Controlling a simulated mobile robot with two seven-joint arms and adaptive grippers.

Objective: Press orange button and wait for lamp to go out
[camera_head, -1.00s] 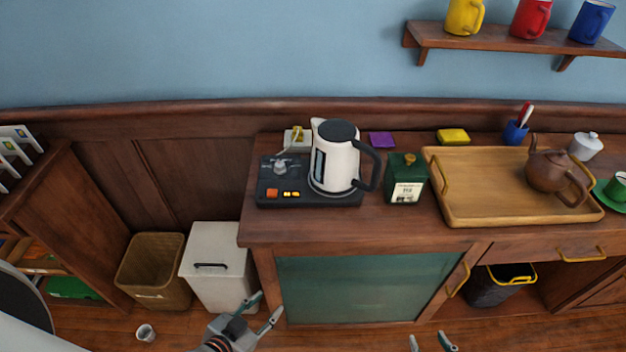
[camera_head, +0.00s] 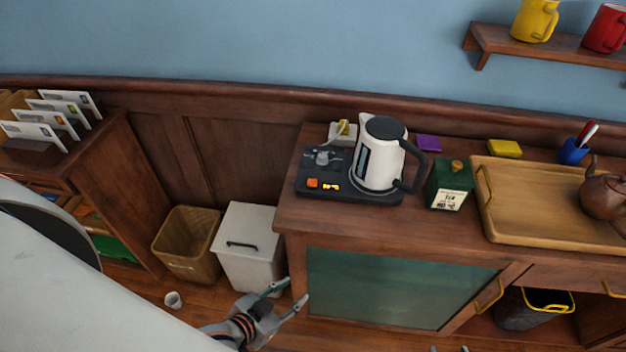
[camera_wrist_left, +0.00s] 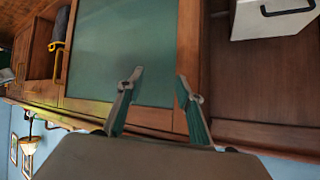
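The orange button (camera_head: 312,183) is on the left front of a black kettle base (camera_head: 322,198) on the counter. A small display to its right (camera_head: 331,186) glows yellow-orange. A white kettle (camera_head: 376,160) with a black lid and handle stands on the base's right part. My left gripper (camera_head: 297,290) is open and empty, low in front of the cabinet and well below the button. In the left wrist view its open fingers (camera_wrist_left: 160,77) are before the green cabinet panel. Only the fingertips of my right gripper (camera_head: 449,349) show at the bottom edge, apart.
A green canister (camera_head: 449,187) stands right of the kettle, then a wooden tray (camera_head: 510,228) with a brown teapot (camera_head: 604,195). A wicker basket (camera_head: 187,246) and white bin (camera_head: 246,250) stand left of the cabinet. A small cup (camera_head: 173,300) is on the floor.

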